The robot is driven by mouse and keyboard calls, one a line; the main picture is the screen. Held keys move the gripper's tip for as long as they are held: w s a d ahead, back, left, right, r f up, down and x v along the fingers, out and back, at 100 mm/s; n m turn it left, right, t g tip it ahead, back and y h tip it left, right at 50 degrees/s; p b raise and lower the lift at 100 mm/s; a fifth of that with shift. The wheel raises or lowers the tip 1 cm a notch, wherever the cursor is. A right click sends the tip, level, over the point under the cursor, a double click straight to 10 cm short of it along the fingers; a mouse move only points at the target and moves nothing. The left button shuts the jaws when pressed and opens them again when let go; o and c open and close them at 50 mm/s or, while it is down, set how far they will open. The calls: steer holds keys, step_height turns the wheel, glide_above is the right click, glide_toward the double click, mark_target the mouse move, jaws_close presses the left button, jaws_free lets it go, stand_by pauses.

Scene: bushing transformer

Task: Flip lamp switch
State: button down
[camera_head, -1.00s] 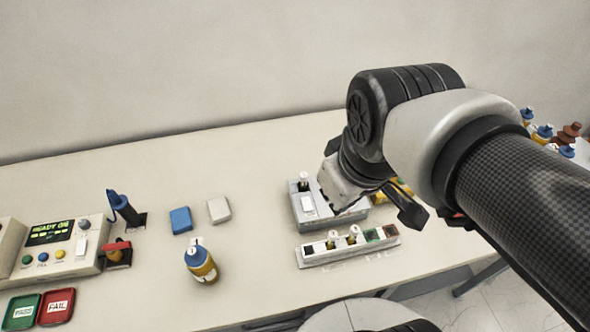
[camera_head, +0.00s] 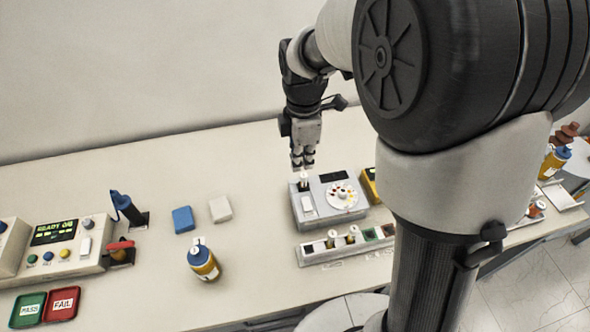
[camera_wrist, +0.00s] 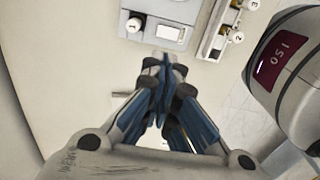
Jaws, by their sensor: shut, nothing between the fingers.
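A grey box (camera_head: 330,205) stands on the bench with a white rocker switch (camera_head: 307,202) on its left part. It also carries a small white-topped part (camera_head: 304,179), a dark display and a round dial with coloured dots. Another white rocker (camera_head: 86,246) is on the panel at the left; I cannot tell from any label which is the lamp switch. My gripper (camera_head: 303,166) points down at the back left of the grey box, apart from the rocker. In the wrist view, its blue fingers (camera_wrist: 163,75) are together and empty, with the rocker (camera_wrist: 168,32) ahead.
A strip with sockets (camera_head: 345,245) lies in front of the grey box, and a yellow item (camera_head: 369,184) stands at its right. A blue-and-yellow bottle (camera_head: 204,262), a blue block (camera_head: 183,219) and a white block (camera_head: 220,208) stand left. A wall is behind.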

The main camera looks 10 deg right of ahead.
steer(key=shift+s, duration=0.1)
steer(key=shift+s+r, duration=0.25)
steer(key=shift+s, duration=0.5)
step_height(320, 180, up, 14)
steer(key=s+p, duration=0.2)
steer(key=p, duration=0.4)
stand_by(0.4)
